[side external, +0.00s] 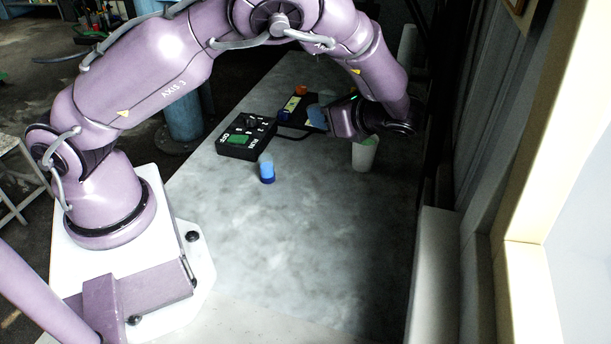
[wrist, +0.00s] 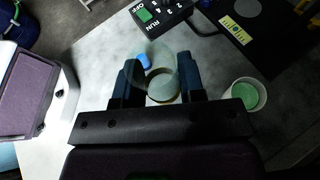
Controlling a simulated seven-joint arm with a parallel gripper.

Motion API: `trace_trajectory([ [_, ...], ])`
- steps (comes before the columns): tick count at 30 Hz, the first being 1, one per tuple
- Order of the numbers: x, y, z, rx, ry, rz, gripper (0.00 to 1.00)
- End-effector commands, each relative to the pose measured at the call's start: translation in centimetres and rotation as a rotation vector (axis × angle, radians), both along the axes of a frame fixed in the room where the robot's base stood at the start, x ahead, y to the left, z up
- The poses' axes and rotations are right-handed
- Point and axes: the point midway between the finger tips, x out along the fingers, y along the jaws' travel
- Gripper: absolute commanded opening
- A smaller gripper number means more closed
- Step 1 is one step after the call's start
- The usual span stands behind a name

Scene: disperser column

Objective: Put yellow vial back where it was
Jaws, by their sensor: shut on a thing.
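My gripper (wrist: 160,78) is shut on a see-through round vessel (wrist: 163,86) with a pale rim, held between its two dark blue fingers. I cannot tell whether this vessel is the yellow vial, as its colour looks clear to pale beige. In the side external view my gripper (side external: 318,117) is over the far part of the bench, and the held vessel cannot be made out there. No plainly yellow vial shows. A blue vial (side external: 267,172) stands alone on the bench; a bit of blue shows in the wrist view (wrist: 143,62) just beyond the fingers.
A black RUN/OFF control box (side external: 247,138) stands left of my gripper. Behind it is a dark base with a yellow label (wrist: 236,34) and an orange piece (side external: 301,90). A white cup with green inside (side external: 365,153) is close to my gripper. The near bench is clear.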

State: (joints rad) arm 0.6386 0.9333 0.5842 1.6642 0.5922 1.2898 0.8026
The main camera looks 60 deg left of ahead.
Motion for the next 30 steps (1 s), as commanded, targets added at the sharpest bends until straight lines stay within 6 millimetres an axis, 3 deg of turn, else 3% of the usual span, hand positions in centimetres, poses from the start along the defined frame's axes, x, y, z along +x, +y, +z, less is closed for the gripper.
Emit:
trace_trajectory([
  [3, -3.5, -2.8, -0.8, 0.000, 0.006, -0.116, 0.13],
  [7, -7.6, -3.9, -1.8, 0.000, 0.005, -0.219, 0.13],
  [12, -12.6, -3.4, -2.8, 0.000, 0.005, -0.302, 0.13],
  [19, -17.1, -1.0, -3.6, 0.001, 0.003, -0.296, 0.13],
  [23, -16.5, -0.7, -4.6, 0.001, -0.003, -0.282, 0.13],
  [30, -11.3, 0.5, -7.0, 0.003, -0.003, -0.276, 0.13],
])
